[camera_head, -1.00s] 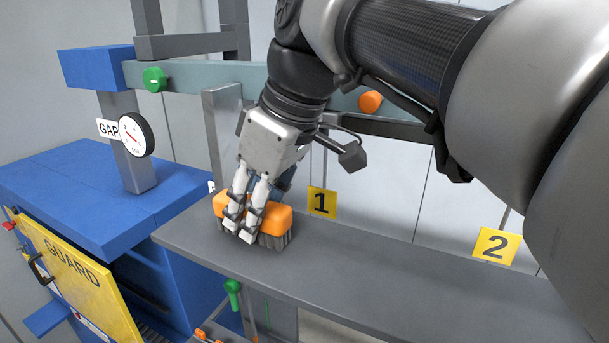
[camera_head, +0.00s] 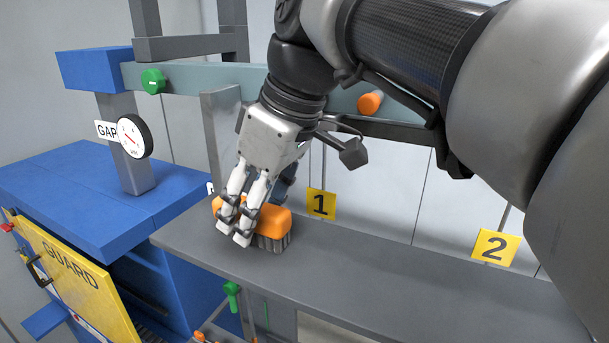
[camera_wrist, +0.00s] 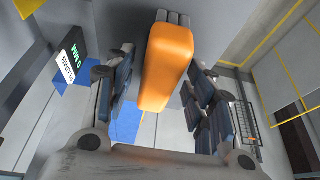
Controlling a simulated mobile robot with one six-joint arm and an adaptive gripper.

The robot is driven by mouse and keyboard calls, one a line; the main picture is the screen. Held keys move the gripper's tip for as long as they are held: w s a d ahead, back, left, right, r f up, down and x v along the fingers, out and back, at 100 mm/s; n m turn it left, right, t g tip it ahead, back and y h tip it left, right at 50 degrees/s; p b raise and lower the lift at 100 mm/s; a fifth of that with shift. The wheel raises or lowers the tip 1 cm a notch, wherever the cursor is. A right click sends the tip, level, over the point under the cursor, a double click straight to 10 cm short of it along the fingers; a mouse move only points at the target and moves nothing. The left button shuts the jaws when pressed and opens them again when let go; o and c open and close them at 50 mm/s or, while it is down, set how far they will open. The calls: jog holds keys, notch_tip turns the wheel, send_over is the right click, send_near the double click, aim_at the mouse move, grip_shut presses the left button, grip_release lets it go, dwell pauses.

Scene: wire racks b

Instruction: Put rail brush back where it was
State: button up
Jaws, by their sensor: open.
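The rail brush (camera_head: 268,221) has an orange body and dark grey bristles. It stands bristles down on the left end of the grey shelf (camera_head: 350,268), just left of the yellow label 1 (camera_head: 321,203). My gripper (camera_head: 238,228) is down at the brush, its fingers covering part of the orange body. In the wrist view the orange brush (camera_wrist: 166,68) lies between the two open fingers (camera_wrist: 160,100), with a gap visible on each side.
A yellow label 2 (camera_head: 495,247) is farther right; the shelf between the labels is clear. The blue machine (camera_head: 100,190) with its gauge (camera_head: 134,136) and yellow guard (camera_head: 75,275) stands at left. A teal beam (camera_head: 210,76) with knobs runs behind my arm.

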jog(key=p+v, duration=0.2)
jog(key=v, duration=0.9)
jog(key=shift+d+r, duration=0.2)
jog(key=shift+s, duration=0.1)
